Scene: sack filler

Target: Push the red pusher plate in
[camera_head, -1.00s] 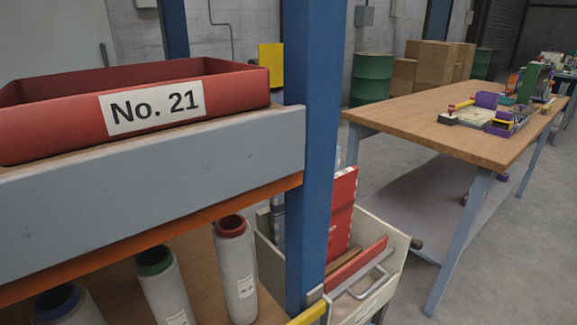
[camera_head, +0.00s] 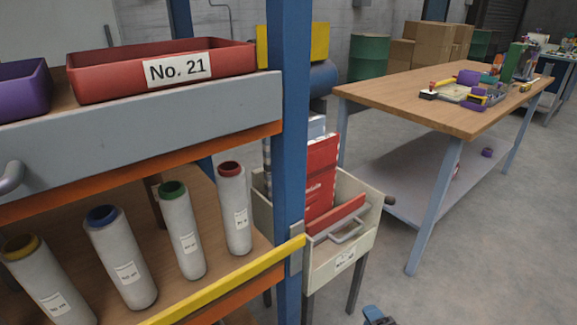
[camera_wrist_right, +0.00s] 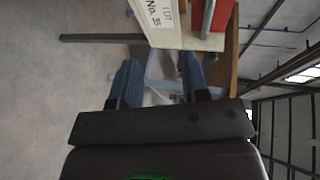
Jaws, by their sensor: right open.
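The red pusher plate (camera_head: 337,216) stands tilted in the front of a cream box (camera_head: 352,264), with a grey handle (camera_head: 347,233) on its near side. Behind it in the box stand red packets (camera_head: 321,180). My right gripper (camera_head: 375,315) shows only in part at the bottom edge, in front of and below the box, apart from it. In the right wrist view my right gripper (camera_wrist_right: 159,62) is open and empty. The labelled box front (camera_wrist_right: 170,22), a red piece (camera_wrist_right: 197,14) and the grey handle (camera_wrist_right: 208,18) lie beyond its fingertips. My left gripper is out of view.
A blue post (camera_head: 290,130) and a yellow rail (camera_head: 235,278) stand left of the box. Shelves there hold a red "No. 21" bin (camera_head: 110,78) and several capped cylinders (camera_head: 181,232). A wooden table (camera_head: 440,95) stands at right. Floor before the box looks clear.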

